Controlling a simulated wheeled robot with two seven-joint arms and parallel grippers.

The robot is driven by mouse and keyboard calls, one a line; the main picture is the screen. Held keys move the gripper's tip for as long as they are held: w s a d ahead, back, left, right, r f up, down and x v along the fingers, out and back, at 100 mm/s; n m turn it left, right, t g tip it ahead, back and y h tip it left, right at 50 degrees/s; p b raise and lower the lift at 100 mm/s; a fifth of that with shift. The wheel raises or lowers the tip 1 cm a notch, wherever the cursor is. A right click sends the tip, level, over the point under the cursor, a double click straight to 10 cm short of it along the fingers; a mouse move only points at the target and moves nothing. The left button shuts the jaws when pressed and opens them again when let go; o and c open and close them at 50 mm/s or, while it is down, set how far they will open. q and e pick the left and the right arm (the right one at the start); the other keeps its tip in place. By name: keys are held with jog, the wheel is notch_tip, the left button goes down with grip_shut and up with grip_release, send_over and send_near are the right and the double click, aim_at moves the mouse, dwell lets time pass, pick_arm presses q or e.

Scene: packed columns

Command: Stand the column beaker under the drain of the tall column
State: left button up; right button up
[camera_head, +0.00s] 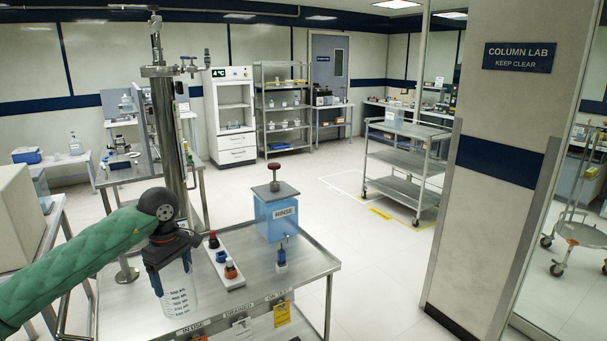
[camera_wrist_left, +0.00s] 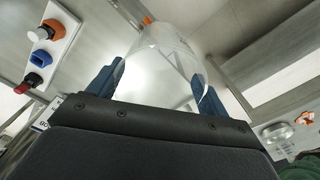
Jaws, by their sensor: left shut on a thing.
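The column beaker (camera_head: 180,300) is clear with graduation marks, upright at the left part of the steel bench. My left gripper (camera_head: 170,262) reaches down from the left and is shut on its upper part. In the left wrist view the clear beaker (camera_wrist_left: 165,62) sits between the two blue fingers of my left gripper (camera_wrist_left: 158,88). I cannot tell whether the beaker's bottom touches the bench. The tall column (camera_head: 165,120) is a steel tube standing behind my gripper. Its lower end and drain are hidden behind my arm and gripper. My right gripper is not in view.
On the steel bench (camera_head: 310,258) a white strip with coloured caps (camera_head: 222,262) lies right of the beaker. A blue RINSE container (camera_head: 276,218) stands behind it, with a small blue-based item (camera_head: 281,258) in front. Labels line the bench's front edge.

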aim_at(186, 279)
pick_arm(q)
jog(key=shift+w+m, duration=0.1)
jog(key=shift+m, duration=0.2)
jog(key=shift+s+d+r+m, duration=0.15)
jog(key=shift+r+m, duration=0.25)
jog(key=shift+m, duration=0.4)
jog(key=shift+d+m, duration=0.15)
jog(key=shift+m, duration=0.35)
jog(key=d+f+m, duration=0.1)
jog(key=m, duration=0.1)
jog(key=d+f+m, duration=0.1)
jog(key=m, duration=0.1)
jog(key=shift+d, duration=0.25)
jog(key=s+d+f+m, duration=0.3)
jog(key=s+d+f, duration=0.1)
jog(key=f, duration=0.3)
jog(key=s+d+f+m, duration=0.2)
jog(key=s+d+f, duration=0.2)
jog(key=s+f, duration=0.3)
jog(key=shift+d+f+m, duration=0.25)
jog(key=shift+f+m, duration=0.15)
jog(key=shift+f, duration=0.35)
